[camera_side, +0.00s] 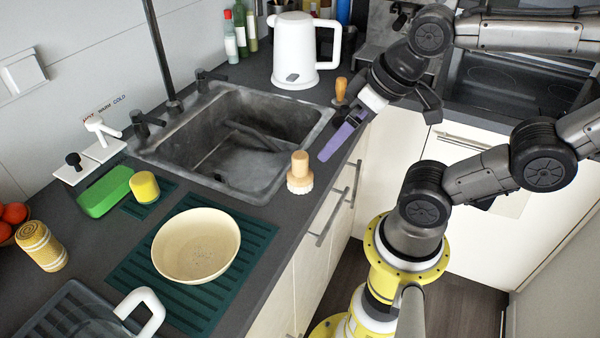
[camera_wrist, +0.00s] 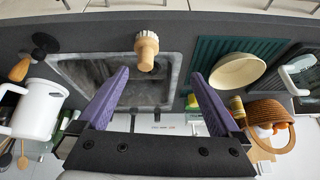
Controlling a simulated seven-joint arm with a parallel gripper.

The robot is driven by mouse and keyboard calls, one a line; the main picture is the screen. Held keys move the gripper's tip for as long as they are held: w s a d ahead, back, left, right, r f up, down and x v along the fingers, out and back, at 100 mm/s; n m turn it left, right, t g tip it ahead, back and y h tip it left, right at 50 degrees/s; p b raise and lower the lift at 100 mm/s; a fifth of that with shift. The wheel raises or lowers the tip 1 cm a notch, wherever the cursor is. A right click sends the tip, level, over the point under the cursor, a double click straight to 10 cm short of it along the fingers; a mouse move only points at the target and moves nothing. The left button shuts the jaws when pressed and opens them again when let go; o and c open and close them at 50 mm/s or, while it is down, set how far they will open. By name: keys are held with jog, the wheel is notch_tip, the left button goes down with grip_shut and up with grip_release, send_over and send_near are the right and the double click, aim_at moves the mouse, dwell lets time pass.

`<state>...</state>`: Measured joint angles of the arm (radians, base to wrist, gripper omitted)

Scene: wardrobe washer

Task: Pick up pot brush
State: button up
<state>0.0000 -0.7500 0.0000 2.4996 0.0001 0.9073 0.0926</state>
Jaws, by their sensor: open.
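The pot brush (camera_side: 300,172) has a pale wooden handle and white bristles. It stands upright, bristles down, on the dark counter by the front right corner of the sink. It also shows in the wrist view (camera_wrist: 147,50), ahead of and between the spread purple fingers. My gripper (camera_side: 330,148) is above the counter edge, to the right of the brush and apart from it. In the wrist view my gripper (camera_wrist: 158,73) is open and empty. In the side view only one finger shows clearly.
The sink (camera_side: 225,140) lies left of the brush. A dark tool with a wooden handle (camera_side: 341,89) and a white kettle (camera_side: 295,50) stand behind. A cream bowl (camera_side: 196,246) sits on a green mat (camera_side: 132,268) at the front. Counter around the brush is clear.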

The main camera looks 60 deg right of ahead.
jog(key=m, duration=0.4)
jog(key=m+g, duration=0.5)
jog(key=m, duration=0.9)
send_over(302, 155)
jog(key=shift+a+f, duration=0.2)
jog(key=shift+f, duration=0.25)
jog(key=shift+f+g, duration=0.3)
jog(key=shift+f, duration=0.05)
notch_tip(302, 155, down, 9)
jog(key=shift+d+r, duration=0.15)
jog(key=shift+w+d+f, duration=0.1)
jog(key=shift+f, duration=1.2)
jog(key=shift+w+d+f, duration=0.1)
jog(key=shift+f, duration=1.15)
jog(key=c, duration=1.3)
jog(key=shift+r, duration=0.1)
jog(key=shift+c, duration=0.2)
